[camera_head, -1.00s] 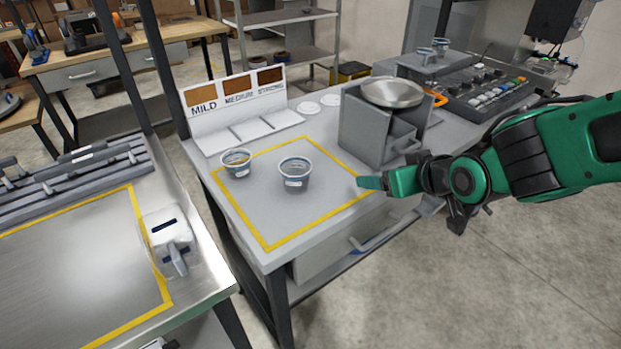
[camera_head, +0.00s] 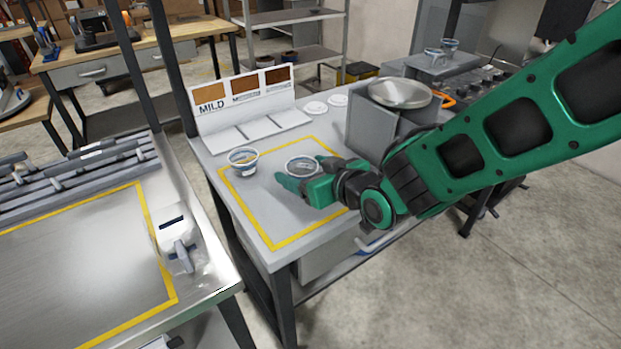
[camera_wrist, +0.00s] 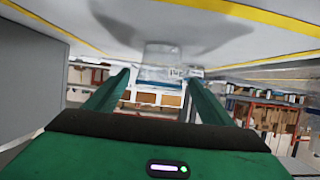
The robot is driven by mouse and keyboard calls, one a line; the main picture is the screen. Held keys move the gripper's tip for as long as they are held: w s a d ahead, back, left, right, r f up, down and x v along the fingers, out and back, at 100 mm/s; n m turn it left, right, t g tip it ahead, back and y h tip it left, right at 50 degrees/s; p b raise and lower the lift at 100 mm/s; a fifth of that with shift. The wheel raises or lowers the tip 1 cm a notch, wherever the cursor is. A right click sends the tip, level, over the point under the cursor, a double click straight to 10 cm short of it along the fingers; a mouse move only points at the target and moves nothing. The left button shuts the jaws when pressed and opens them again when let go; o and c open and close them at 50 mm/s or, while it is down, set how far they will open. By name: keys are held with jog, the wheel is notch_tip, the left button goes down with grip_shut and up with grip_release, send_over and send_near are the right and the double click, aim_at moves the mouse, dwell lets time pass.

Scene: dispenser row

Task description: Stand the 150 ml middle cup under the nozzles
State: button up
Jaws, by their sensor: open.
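Two clear cups with labels stand upright in the yellow-outlined area of the grey bench: a left cup (camera_head: 243,161) and a right cup (camera_head: 303,164). Their label text is too small to read, so I cannot tell which is the 150 ml one. My gripper (camera_head: 303,182) is open, low over the bench in front of the right cup, and hides its lower part. In the wrist view, which shows the scene upside down, a clear cup (camera_wrist: 162,62) appears ahead between the spread fingers of my gripper (camera_wrist: 160,82). No nozzles can be made out clearly.
A grey box with a metal pan (camera_head: 400,93) stands just right of my gripper. Two small cups (camera_head: 435,56) sit on a raised grey stand behind it. A sign board (camera_head: 240,98) marked MILD stands at the back. The yellow area's front is clear.

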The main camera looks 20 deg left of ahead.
aim_at(296, 168)
jog(key=shift+f+x, duration=0.15)
jog(key=shift+x, duration=1.25)
jog(key=shift+f+x, duration=0.1)
jog(key=shift+x, duration=1.3)
jog(key=shift+d, duration=0.2)
jog(key=shift+c, duration=0.4)
jog(key=c, duration=1.1)
